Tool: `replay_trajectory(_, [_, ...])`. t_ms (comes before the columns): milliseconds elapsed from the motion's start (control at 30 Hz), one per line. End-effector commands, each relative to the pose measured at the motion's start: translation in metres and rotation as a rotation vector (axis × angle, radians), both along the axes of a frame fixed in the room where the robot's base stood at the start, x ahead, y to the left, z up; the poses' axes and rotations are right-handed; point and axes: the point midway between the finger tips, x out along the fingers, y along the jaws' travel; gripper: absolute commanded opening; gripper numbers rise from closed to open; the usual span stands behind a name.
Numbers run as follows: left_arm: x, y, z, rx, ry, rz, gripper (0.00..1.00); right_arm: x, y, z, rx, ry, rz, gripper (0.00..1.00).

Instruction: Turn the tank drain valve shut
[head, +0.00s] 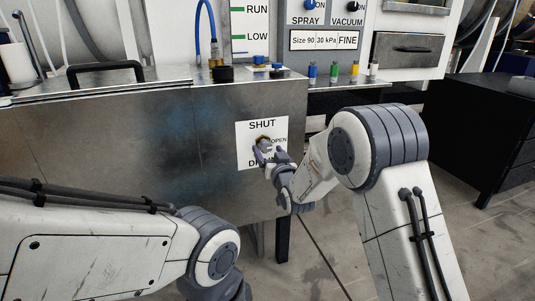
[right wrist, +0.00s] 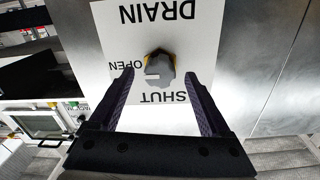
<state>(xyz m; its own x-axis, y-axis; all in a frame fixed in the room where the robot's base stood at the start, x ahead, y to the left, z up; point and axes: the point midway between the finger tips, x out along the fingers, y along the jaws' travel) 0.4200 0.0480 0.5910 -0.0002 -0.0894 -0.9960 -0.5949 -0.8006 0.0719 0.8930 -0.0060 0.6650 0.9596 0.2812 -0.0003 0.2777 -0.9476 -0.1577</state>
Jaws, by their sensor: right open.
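The drain valve knob (right wrist: 160,66) is a grey and tan knob on a white label plate (right wrist: 110,35) with DRAIN, OPEN and SHUT, upside down in the right wrist view. In the head view the plate (head: 244,132) is on the front of the metal tank (head: 100,135), and the knob is partly hidden by my gripper. My right gripper (right wrist: 157,76) is open, with one finger on either side of the knob; I cannot tell whether they touch it. My left gripper is out of view.
A black handle (head: 105,68) and a blue hose (head: 198,30) are on the tank top. Several small coloured bottles (head: 334,70) stand on a ledge at its right. A black cabinet (head: 480,120) stands far right. The floor right of the tank is bare.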

Motion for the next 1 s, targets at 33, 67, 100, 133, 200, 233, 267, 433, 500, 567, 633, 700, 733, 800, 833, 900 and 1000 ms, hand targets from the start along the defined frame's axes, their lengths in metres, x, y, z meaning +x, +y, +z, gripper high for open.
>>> replay_trajectory(33, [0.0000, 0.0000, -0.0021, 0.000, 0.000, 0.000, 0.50, 0.0042, 0.0013, -0.0004, 0.001, -0.002, 0.000, 0.81])
replay_trajectory(67, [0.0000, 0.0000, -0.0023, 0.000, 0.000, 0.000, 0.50, 0.0058, 0.0017, -0.0002, 0.001, -0.002, 0.000, 0.81])
replay_trajectory(100, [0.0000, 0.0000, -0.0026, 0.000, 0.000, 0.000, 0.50, 0.0077, 0.0022, 0.0000, 0.000, -0.001, 0.000, 0.81])
replay_trajectory(133, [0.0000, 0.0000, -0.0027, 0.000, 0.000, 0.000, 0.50, 0.0087, 0.0025, 0.0001, 0.000, -0.001, 0.000, 0.81])
replay_trajectory(200, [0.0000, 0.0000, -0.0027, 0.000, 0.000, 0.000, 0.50, 0.0099, 0.0029, 0.0002, 0.000, 0.000, 0.000, 0.81])
replay_trajectory(233, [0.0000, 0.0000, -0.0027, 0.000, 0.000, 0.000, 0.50, 0.0101, 0.0029, 0.0002, 0.000, 0.000, 0.000, 0.81])
replay_trajectory(267, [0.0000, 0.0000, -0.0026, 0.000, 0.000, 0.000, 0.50, 0.0101, 0.0029, 0.0003, 0.000, 0.001, 0.000, 0.81])
replay_trajectory(433, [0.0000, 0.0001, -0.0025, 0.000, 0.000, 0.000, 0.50, 0.0099, 0.0027, 0.0004, 0.000, 0.000, 0.000, 0.77])
replay_trajectory(500, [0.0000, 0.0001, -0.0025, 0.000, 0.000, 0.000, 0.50, 0.0098, 0.0027, 0.0005, 0.000, 0.000, 0.000, 0.51])
replay_trajectory(567, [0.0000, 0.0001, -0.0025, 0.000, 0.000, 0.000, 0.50, 0.0098, 0.0027, 0.0005, 0.000, 0.000, 0.000, 0.28])
replay_trajectory(633, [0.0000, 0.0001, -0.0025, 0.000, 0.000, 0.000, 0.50, 0.0098, 0.0027, 0.0006, 0.000, 0.000, 0.000, 0.01])
replay_trajectory(700, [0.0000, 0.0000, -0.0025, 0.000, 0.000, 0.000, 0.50, 0.0098, 0.0026, 0.0006, 0.000, 0.000, 0.000, 0.00])
replay_trajectory(733, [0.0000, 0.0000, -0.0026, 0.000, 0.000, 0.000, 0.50, 0.0098, 0.0026, 0.0006, -0.001, 0.000, 0.000, 0.00])
replay_trajectory(800, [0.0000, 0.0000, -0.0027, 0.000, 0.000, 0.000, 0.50, 0.0098, 0.0026, 0.0005, -0.005, -0.001, 0.000, 0.00])
replay_trajectory(833, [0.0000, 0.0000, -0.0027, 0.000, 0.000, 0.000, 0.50, 0.0098, 0.0026, 0.0005, -0.009, -0.003, 0.000, 0.00])
replay_trajectory(900, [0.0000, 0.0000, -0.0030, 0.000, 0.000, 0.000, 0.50, 0.0097, 0.0026, 0.0004, -0.021, -0.007, 0.000, 0.00])
replay_trajectory(1000, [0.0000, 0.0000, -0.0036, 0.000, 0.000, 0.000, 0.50, 0.0097, 0.0026, 0.0003, -0.052, -0.017, 0.000, 0.00])
